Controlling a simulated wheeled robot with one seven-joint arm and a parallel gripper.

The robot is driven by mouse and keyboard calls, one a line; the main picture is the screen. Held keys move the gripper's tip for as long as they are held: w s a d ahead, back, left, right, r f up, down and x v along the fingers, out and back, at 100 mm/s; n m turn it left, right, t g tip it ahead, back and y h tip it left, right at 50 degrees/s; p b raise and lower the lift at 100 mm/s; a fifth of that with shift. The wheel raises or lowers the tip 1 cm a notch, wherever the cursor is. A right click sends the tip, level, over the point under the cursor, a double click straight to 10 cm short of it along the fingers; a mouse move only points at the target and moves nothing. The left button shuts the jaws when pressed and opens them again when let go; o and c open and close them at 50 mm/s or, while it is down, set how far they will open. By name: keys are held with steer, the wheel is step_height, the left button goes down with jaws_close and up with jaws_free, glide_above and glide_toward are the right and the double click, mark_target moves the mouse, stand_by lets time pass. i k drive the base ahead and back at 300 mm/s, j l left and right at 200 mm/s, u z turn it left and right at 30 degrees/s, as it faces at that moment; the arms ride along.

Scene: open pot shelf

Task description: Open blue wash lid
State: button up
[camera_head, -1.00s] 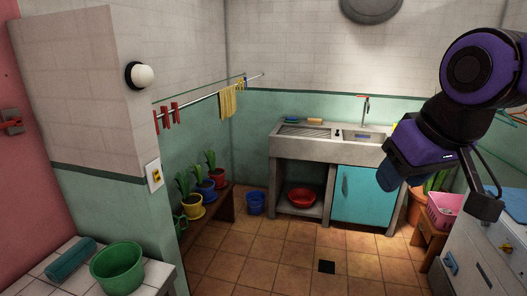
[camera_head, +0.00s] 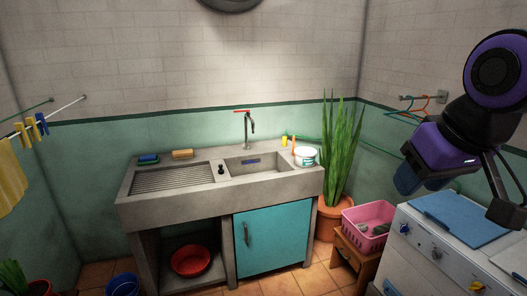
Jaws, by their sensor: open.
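The blue wash lid (camera_head: 449,213) is a flat blue panel on top of the white washing machine (camera_head: 440,262) at the right. It lies flat and looks shut. My gripper (camera_head: 456,195) hangs from my purple and black arm at the right edge. It is open with nothing seen between its fingers. In the picture it overlaps the area just above the lid, and I see no contact. Part of the machine is cut off by the right edge.
A pink basket (camera_head: 368,224) sits on a wooden stool (camera_head: 352,260) left of the machine. A tall potted plant (camera_head: 340,150) stands behind it. The concrete sink (camera_head: 130,207) with a turquoise door (camera_head: 272,238) fills the middle. Tiled floor (camera_head: 310,281) shows in front.

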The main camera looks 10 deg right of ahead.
mark_target(463, 219)
steer(key=i+z, duration=0.4)
steer(key=i+j+z, duration=0.15)
steer(key=i+z, duration=0.3)
steer(key=i+j+z, duration=0.25)
steer(key=i+z, duration=0.15)
